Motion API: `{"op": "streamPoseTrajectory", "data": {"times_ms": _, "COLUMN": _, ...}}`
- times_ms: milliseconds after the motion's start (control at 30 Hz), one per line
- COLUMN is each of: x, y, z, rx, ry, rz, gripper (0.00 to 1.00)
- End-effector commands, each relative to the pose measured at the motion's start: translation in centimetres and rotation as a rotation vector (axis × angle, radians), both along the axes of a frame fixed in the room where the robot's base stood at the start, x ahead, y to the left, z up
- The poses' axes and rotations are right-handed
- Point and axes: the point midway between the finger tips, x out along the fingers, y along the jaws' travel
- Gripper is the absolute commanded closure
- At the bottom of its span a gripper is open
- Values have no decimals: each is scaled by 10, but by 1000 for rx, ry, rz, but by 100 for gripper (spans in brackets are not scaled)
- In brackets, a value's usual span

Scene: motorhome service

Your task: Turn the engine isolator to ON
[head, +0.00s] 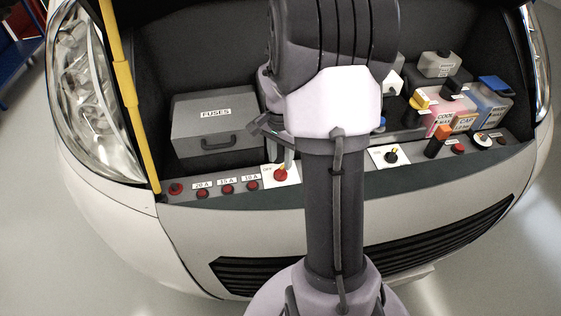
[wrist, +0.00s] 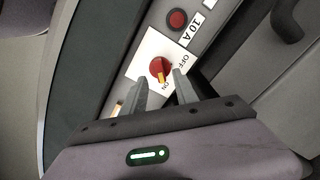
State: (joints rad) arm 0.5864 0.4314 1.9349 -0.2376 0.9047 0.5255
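The engine isolator is a red knob (wrist: 160,69) on a white plate (wrist: 143,62) marked OFF and ON. In the head view the red knob (head: 281,175) is on the front ledge, just left of my arm. My gripper (wrist: 160,91) is open, its two fingers apart on either side of the plate's near edge. The knob shows just beyond the fingertips, in line with the gap. I cannot tell whether either finger touches it. In the head view my gripper (head: 281,148) is partly hidden by my wrist.
Red buttons (head: 228,188) with amp labels line the ledge to the left. A grey fuse box (head: 215,120) stands behind. A black knob (head: 391,157) on a white plate and several fluid containers (head: 450,115) are to the right. A yellow rod (head: 125,90) stands at left.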

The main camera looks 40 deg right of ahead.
Motion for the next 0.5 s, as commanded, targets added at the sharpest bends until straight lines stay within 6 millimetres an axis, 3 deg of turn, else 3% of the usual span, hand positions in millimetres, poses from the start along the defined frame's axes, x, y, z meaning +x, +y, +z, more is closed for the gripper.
{"op": "streamPoseTrajectory", "data": {"times_ms": 33, "x": 1, "y": -1, "z": 26, "rx": -3, "ry": -5, "rz": 0, "gripper": 65}}
{"op": "streamPoseTrajectory", "data": {"times_ms": 200, "x": 1, "y": -1, "z": 83, "rx": -4, "ry": -4, "rz": 0, "gripper": 65}}
{"op": "streamPoseTrajectory", "data": {"times_ms": 333, "x": 1, "y": 0, "z": 115, "rx": -2, "ry": -4, "rz": 0, "gripper": 65}}
{"op": "streamPoseTrajectory", "data": {"times_ms": 500, "x": 0, "y": 0, "z": 133, "rx": -1, "ry": 0, "rz": -1, "gripper": 65}}
